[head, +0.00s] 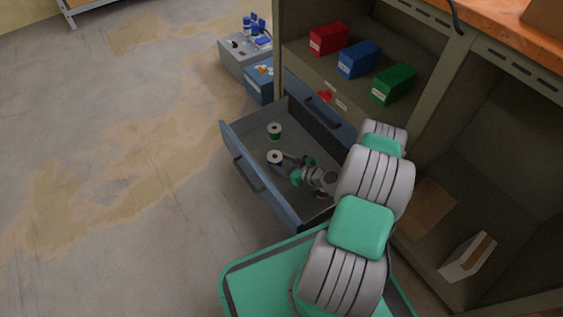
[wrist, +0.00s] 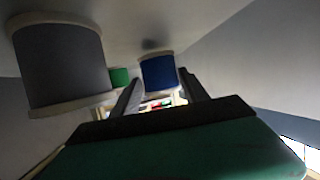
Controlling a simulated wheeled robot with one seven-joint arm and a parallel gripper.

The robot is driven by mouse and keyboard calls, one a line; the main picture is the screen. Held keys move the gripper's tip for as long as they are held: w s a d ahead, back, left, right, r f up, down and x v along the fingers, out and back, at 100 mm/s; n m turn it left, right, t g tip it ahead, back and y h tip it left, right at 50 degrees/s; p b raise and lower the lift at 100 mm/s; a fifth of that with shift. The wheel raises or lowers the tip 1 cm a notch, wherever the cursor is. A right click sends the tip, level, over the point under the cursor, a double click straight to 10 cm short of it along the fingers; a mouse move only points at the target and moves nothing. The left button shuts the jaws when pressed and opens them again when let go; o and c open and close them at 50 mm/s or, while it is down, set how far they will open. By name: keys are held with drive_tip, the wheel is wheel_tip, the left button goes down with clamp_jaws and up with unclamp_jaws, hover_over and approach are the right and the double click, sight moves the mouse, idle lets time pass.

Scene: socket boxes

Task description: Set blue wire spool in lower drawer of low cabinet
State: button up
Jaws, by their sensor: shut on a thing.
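The lower drawer (head: 236,148) of the low cabinet is pulled open. My gripper (head: 288,159) is down inside it, shut on the blue wire spool (head: 275,158), which is upright with a pale top. In the wrist view the blue spool (wrist: 158,73) is between the fingertips (wrist: 162,88); a dark shadow lies close by on the drawer floor. Whether the spool touches the floor is not clear. A green spool (head: 275,130) stands in the drawer, apart from the blue one. A grey spool (wrist: 62,65) is close to my gripper in the wrist view; my arm seems to hide it in the head view.
Above is a shut blue drawer (head: 318,108). Red (head: 329,39), blue (head: 358,60) and green (head: 394,83) boxes stand on the shelf above. A grey box (head: 246,60) and a blue bin (head: 262,82) stand beyond the drawer. The floor at left is clear.

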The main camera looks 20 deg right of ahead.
drive_tip(key=shift+f, duration=0.35)
drive_tip(key=o, duration=1.6)
drive_tip(key=shift+r, duration=0.1)
